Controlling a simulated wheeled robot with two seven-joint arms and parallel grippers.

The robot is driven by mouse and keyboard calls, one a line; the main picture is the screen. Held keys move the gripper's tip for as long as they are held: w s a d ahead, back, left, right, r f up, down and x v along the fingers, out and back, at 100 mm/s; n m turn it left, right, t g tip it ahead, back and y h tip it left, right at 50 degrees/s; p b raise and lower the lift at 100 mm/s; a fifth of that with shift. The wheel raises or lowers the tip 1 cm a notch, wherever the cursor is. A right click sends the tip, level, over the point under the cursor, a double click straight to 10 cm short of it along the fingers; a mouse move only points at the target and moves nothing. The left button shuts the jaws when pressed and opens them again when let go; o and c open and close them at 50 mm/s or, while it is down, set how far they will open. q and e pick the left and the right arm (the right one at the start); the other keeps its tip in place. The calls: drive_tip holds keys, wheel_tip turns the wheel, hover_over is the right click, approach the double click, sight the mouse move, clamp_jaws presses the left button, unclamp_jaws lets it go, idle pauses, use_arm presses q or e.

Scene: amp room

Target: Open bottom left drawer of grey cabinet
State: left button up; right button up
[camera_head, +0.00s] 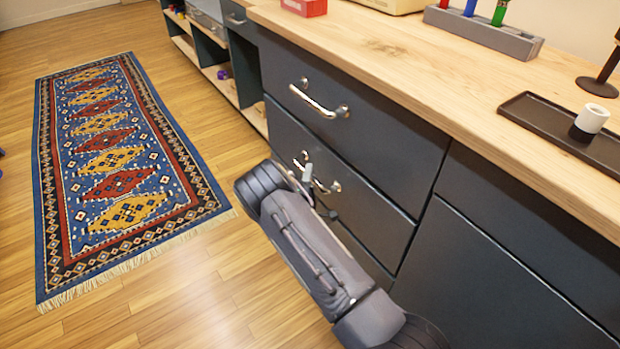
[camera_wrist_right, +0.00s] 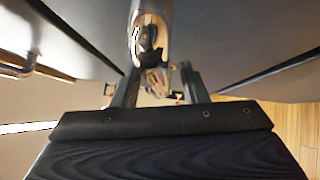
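The grey cabinet (camera_head: 360,135) has a stack of drawers with metal bar handles on its left. The top drawer handle (camera_head: 320,103) is clear. The handle of the drawer below (camera_head: 325,186) is partly covered by my right gripper (camera_head: 318,192). The lowest visible front (camera_head: 358,250) is mostly hidden behind my right arm. In the right wrist view, my right gripper's two fingers (camera_wrist_right: 158,88) are apart, with a shiny metal handle (camera_wrist_right: 150,35) showing between and beyond them. Contact with the handle cannot be told. All drawers in view look shut. My left gripper is not in view.
The wooden countertop (camera_head: 420,70) overhangs the cabinet and carries a dark tray (camera_head: 545,118) with a white cup (camera_head: 591,118). Open shelves (camera_head: 222,85) stand further left. A patterned rug (camera_head: 120,170) lies on the wooden floor, which is clear in front of the drawers.

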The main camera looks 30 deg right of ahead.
drive_tip(key=shift+w+d, duration=0.1)
drive_tip(key=shift+d, duration=0.05)
clamp_jaws()
idle(0.4)
drive_tip(key=s+a+b, duration=0.2)
drive_tip(key=a+b, duration=0.5)
drive_tip(key=a, duration=2.5)
drive_tip(key=shift+s, duration=0.35)
unclamp_jaws()
drive_tip(key=shift+d, duration=0.1)
